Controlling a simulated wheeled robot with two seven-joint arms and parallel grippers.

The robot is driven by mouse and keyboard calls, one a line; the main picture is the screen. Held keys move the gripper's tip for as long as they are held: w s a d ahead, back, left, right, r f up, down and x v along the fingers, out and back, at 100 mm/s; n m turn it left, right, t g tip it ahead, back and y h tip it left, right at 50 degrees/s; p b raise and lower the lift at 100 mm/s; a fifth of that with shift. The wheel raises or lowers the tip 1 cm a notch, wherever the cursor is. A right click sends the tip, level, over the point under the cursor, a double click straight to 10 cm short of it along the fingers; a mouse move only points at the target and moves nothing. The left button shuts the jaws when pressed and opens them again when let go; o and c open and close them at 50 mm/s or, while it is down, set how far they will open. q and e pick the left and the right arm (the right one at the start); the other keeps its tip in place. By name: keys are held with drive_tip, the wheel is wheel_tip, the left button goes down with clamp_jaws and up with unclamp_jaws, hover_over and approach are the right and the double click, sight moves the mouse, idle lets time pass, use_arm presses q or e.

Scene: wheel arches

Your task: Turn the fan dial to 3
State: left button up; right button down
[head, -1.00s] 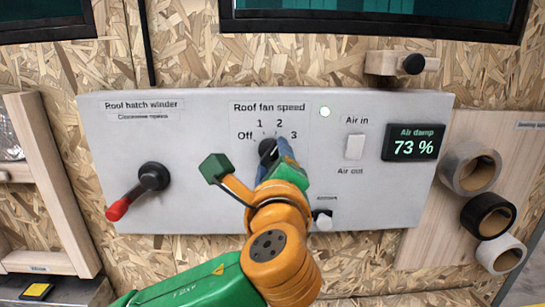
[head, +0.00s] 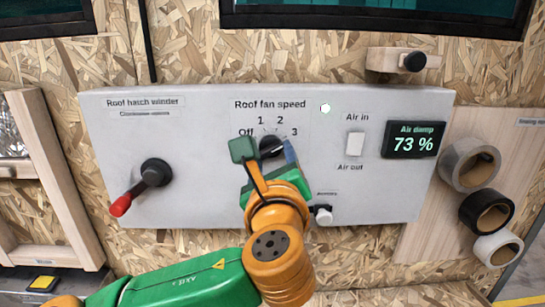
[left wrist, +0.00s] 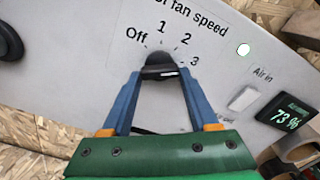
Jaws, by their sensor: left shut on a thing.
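The roof fan dial (head: 271,146) is a black knob on the grey wall panel, below a printed scale of Off, 1, 2 and 3. In the left wrist view the dial (left wrist: 160,70) sits between the blue fingertips of my left gripper (left wrist: 160,76), which is shut on it from both sides. In the head view my left gripper (head: 270,160) reaches up to the dial from below and partly covers it. I cannot tell which mark the dial points at. My right gripper is not in view.
A hatch crank (head: 153,174) with a red handle stands out at left. A white air switch (head: 355,144) and a display (head: 413,141) reading 73 % are at right. A small knob (head: 323,215) is close beside my left wrist. Tape rolls (head: 487,212) hang at far right.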

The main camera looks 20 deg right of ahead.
use_arm(q)
drive_tip(key=shift+f, duration=0.25)
drive_tip(key=o, duration=1.4)
drive_tip(key=shift+r, duration=0.15)
drive_tip(key=b+v, duration=0.4)
drive_tip(key=v, duration=0.3)
drive_tip(key=shift+s, duration=0.15)
